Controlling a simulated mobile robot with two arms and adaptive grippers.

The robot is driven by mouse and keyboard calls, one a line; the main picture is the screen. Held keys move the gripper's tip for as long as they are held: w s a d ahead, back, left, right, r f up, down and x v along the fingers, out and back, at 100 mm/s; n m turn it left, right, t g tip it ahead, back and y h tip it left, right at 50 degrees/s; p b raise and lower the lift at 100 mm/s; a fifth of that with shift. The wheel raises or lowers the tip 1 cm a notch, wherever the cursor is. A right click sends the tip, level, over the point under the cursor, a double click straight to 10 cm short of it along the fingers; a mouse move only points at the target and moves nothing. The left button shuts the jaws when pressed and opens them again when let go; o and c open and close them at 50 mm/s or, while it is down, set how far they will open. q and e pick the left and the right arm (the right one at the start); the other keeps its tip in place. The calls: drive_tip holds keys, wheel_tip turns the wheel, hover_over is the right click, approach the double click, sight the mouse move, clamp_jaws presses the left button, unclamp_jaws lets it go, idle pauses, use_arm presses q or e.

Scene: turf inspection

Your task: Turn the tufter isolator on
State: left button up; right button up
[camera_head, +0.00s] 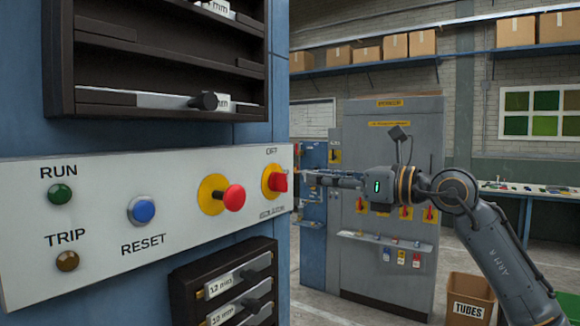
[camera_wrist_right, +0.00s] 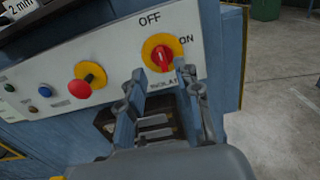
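The isolator is a red rotary handle (camera_head: 279,181) on a yellow disc at the right end of the white panel. In the right wrist view the isolator handle (camera_wrist_right: 163,58) stands roughly upright, towards the OFF label above; ON is printed to its right. My right gripper (camera_head: 308,178) is just to the right of the isolator in the head view. In the wrist view the right gripper (camera_wrist_right: 156,78) has its fingers apart with nothing between them; the handle lies beyond the fingertips, near the right one. Contact cannot be judged. My left gripper is out of view.
The white panel (camera_head: 110,260) also carries a red mushroom button (camera_head: 233,197) on yellow, a blue RESET button (camera_head: 141,210), and RUN and TRIP lamps. Dark racks sit above and below. A grey cabinet (camera_head: 385,270) stands behind my right arm; a TUBES box (camera_head: 470,300) is on the floor.

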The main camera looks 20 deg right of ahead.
sight(287, 175)
drive_tip(key=p+x, duration=0.2)
drive_tip(key=x, duration=0.5)
drive_tip(key=shift+w+a+r+p, duration=0.1)
drive_tip(key=shift+w+a+p, duration=0.2)
drive_tip(key=shift+w+a, duration=0.15)
drive_tip(key=shift+w, duration=0.15)
drive_tip(key=shift+c, duration=0.4)
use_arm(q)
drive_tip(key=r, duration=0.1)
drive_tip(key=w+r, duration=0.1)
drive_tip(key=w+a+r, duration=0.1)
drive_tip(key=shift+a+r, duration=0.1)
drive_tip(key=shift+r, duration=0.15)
use_arm(e)
clamp_jaws()
